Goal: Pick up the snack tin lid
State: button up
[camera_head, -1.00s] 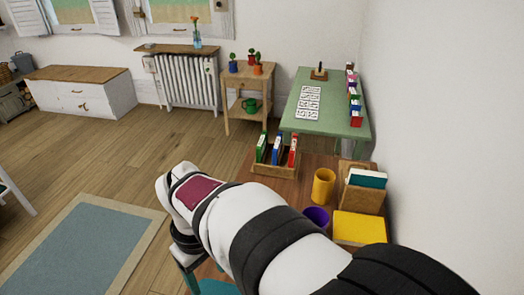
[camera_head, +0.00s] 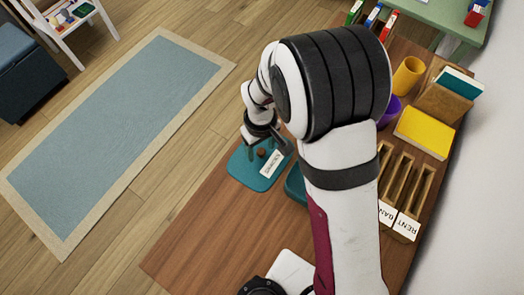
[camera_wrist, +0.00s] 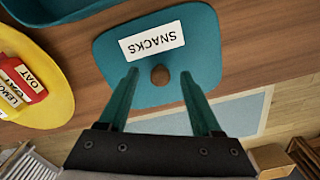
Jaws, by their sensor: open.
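The snack tin lid (camera_head: 243,170) is a flat teal plate with rounded corners, a brown round knob and a white "SNACKS" label. It lies on the brown wooden table near its left edge. In the wrist view the lid (camera_wrist: 205,45) fills the upper middle, its label upside down and its knob (camera_wrist: 160,75) near the lower edge. My gripper (camera_wrist: 159,76) is open, its two teal fingers pointing at the lid with the knob between their tips in the picture. I cannot tell their height above the lid. In the head view my arm hides part of the gripper.
A teal tin (camera_head: 295,186) stands right of the lid, partly hidden by my arm. A yellow dish (camera_wrist: 50,105) with small labelled packets shows in the wrist view. A yellow cup (camera_head: 408,76), purple cup (camera_head: 388,110) and wooden slotted holder (camera_head: 405,185) stand farther right. The front-left tabletop is clear.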

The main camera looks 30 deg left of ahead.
grip_shut()
dwell(1.3)
